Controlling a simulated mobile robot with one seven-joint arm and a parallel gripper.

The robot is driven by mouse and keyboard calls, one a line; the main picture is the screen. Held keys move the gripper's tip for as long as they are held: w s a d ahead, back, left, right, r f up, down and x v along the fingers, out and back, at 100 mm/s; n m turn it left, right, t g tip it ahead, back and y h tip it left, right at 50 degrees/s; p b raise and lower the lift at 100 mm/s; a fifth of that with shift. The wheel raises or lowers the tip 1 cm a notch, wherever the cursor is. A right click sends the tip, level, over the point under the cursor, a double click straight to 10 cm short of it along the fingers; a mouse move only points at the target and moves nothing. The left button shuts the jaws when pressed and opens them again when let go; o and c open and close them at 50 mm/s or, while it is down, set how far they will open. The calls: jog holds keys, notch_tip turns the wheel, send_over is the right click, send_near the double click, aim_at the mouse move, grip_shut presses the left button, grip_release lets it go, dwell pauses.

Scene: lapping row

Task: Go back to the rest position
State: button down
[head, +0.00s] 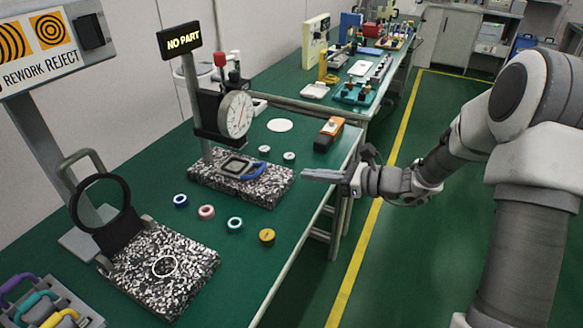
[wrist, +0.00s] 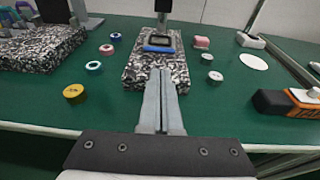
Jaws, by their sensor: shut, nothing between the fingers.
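My gripper (head: 322,175) is at the right edge of the green bench in the head view, its fingers pointing left toward the speckled stone block (head: 275,190) of the dial gauge stand. In the wrist view my gripper (wrist: 162,76) is shut and empty, its fingers together. The tips overlap the front of the speckled block (wrist: 133,72) in that view; I cannot tell whether they touch it. A blue-rimmed dark square piece (head: 240,167) lies on the block under the dial gauge (head: 235,112). The sign above the gauge (head: 180,40) reads "NO PART".
Several small rings lie on the bench, among them a yellow one (head: 267,237) and a pink one (head: 206,212). An orange and black tool (head: 328,134) lies near the bench edge. A second speckled block (head: 190,262) stands at front left. The floor right of the yellow line is clear.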

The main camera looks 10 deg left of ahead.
jog(key=shift+v, duration=1.4)
jog(key=s+r+n+g+h, duration=0.2)
jog(key=s+r+n+h, duration=0.1)
jog(key=s+n, duration=0.35)
jog(key=s+r+n+g+h, duration=0.25)
jog(key=s+n, duration=0.25)
jog(key=s, duration=0.3)
jog(key=s+d+r+n+t+h, duration=0.3)
jog(key=s+d+n+h, duration=0.2)
jog(key=s+d, duration=0.15)
jog(key=s+d+r+n+t+h, duration=0.2)
jog(key=s+d+r+n+h, duration=0.25)
jog(key=d, duration=0.25)
notch_tip(320, 180, up, 18)
jog(key=p, duration=1.9)
jog(key=shift+s+a+n, duration=0.2)
jog(key=shift+s+n, duration=0.1)
jog(key=shift+s, duration=0.1)
